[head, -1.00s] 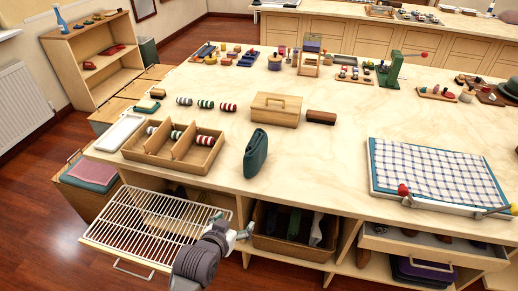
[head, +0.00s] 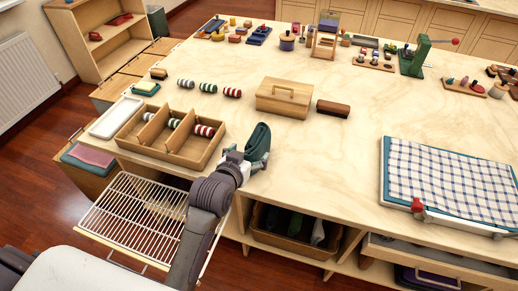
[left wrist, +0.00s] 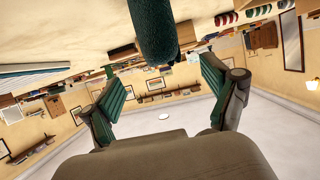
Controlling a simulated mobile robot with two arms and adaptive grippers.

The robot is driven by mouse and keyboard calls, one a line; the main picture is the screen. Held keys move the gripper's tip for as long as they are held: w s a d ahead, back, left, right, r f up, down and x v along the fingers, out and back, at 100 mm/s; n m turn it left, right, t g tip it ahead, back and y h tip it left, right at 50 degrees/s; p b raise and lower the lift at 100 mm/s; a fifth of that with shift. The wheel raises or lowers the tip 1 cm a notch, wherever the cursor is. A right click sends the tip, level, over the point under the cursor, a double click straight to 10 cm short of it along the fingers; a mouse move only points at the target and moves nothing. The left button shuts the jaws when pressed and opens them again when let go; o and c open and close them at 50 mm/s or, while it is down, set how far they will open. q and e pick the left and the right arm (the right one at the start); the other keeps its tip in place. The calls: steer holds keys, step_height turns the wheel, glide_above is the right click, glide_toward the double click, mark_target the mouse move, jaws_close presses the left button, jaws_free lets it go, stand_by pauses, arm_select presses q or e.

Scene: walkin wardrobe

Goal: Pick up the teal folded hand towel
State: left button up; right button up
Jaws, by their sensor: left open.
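The teal folded hand towel (head: 258,137) stands upright as a roll-like bundle on the pale worktop, near its front edge. My left gripper (head: 246,159) is at the near side of the towel, with the towel's lower part hidden behind it. In the left wrist view the towel (left wrist: 152,28) hangs in from the top, lined up between the two spread fingers of the gripper (left wrist: 160,75). The gripper is open, and I see no finger pressed on the towel. My right gripper is not in view.
A wooden divided tray (head: 203,158) with striped rolls is just left of my gripper. A pulled-out wire rack (head: 130,213) is below left. The worktop right of the towel is clear.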

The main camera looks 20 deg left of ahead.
mark_target(257, 145)
arm_select(q)
steer(key=shift+w+f, duration=0.3)
steer(key=shift+w, duration=0.35)
steer(key=shift+w+f, duration=0.2)
steer(key=shift+w, duration=0.25)
steer(key=shift+w+d+f, duration=0.1)
steer(key=shift+w, duration=0.3)
steer(key=x, duration=0.4)
steer(key=shift+p, duration=0.3)
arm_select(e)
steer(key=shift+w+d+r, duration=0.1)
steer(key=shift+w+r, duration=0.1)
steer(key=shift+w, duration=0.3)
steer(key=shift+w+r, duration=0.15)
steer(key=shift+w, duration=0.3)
arm_select(q)
steer(key=shift+s, duration=0.1)
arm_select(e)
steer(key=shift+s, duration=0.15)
arm_select(q)
steer(key=shift+f, duration=0.1)
steer(key=c, duration=1.4)
